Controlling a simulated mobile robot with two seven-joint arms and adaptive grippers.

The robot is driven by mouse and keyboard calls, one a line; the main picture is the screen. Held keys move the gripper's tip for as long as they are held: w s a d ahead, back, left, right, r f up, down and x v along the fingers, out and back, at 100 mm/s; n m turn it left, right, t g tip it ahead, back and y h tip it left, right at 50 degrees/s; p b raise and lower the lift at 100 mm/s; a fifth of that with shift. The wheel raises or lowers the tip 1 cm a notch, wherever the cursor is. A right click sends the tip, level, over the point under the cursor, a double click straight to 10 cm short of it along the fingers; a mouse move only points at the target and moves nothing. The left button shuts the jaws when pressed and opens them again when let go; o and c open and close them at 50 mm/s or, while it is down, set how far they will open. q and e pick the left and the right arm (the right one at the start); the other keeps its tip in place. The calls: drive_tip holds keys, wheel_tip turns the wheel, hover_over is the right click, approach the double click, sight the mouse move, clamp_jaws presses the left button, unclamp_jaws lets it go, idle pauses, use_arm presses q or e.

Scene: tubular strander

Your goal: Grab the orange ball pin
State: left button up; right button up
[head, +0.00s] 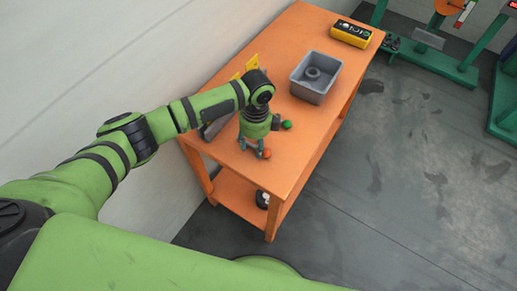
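The orange ball pin shows as a small orange-red ball (267,153) low over the orange table, near its front end. Any shaft of the pin is hidden or too small to tell. My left gripper (252,148) points down over the table right beside the ball. Its fingers look spread, with a gap between them. The ball shows at the right-hand finger; I cannot tell whether they touch. A green ball (287,125) sits a little farther back to the right. My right gripper is out of view.
The orange table (292,172) carries a grey bin (316,88) with a ring-shaped part in it, a yellow box (351,33) at the far end, and yellow pieces (252,63) behind my wrist. Green machinery (440,62) stands beyond. Grey floor on the right is clear.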

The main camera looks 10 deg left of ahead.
use_arm(q)
clamp_jaws()
drive_tip(key=shift+r, duration=0.15)
